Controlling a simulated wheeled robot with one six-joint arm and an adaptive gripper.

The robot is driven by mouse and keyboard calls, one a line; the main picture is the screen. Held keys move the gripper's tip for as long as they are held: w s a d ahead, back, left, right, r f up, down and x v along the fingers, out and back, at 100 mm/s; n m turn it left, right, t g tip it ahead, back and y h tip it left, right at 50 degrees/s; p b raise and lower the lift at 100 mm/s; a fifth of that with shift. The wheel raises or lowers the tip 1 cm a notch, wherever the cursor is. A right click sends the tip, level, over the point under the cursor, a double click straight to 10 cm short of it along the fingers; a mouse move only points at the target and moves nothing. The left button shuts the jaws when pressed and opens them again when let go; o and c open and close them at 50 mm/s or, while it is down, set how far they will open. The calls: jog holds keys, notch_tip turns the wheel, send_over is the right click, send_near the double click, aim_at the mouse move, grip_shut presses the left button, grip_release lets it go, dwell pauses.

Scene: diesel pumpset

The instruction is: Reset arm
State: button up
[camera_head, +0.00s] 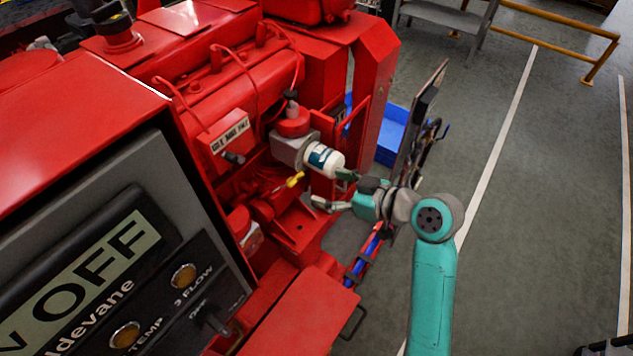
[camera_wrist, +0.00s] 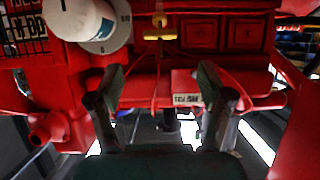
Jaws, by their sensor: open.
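My gripper (camera_head: 333,190) is at the end of my teal arm, beside the red diesel pumpset (camera_head: 220,90) in the head view. Its fingers point left toward the engine, just below and right of a white canister with a dark label (camera_head: 325,160). In the wrist view my gripper (camera_wrist: 165,85) shows two dark fingers spread apart with nothing between them. The white canister (camera_wrist: 80,15) is at the upper left there, apart from the fingers. A yellow handle (camera_wrist: 160,20) is above the gap between them.
A grey control panel (camera_head: 190,230) with an OFF display fills the lower left. A blue box (camera_head: 391,135) and an upright panel (camera_head: 420,115) stand behind my gripper. Yellow railings (camera_head: 560,30) are at the upper right. The grey floor (camera_head: 540,200) to the right is clear.

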jog(key=shift+s+d+r, duration=0.25)
jog(key=shift+s+d, duration=0.1)
jog(key=shift+d, duration=0.05)
jog(key=shift+f, duration=0.1)
jog(key=s+d+f+m+t+h, duration=0.2)
jog(key=s+d+f+m+h, duration=0.25)
jog(key=s+f, duration=0.4)
jog(key=s+d+f+m+t+h, duration=0.25)
jog(key=s+d+f+m, duration=0.2)
jog(key=s+f, duration=0.35)
jog(key=s+d+r+h, duration=0.1)
jog(key=s+r, duration=0.2)
jog(key=s, duration=0.4)
jog(key=s+d+r+m+t+h, duration=0.1)
jog(key=s+r, duration=0.1)
jog(key=s, duration=0.6)
jog(key=s+d+r+t+h, duration=0.1)
jog(key=s+r, duration=0.2)
jog(key=s, duration=0.4)
jog(key=shift+s+d+r+h, duration=0.3)
jog(key=shift+s+d+h, duration=0.05)
jog(key=shift+d+h, duration=0.05)
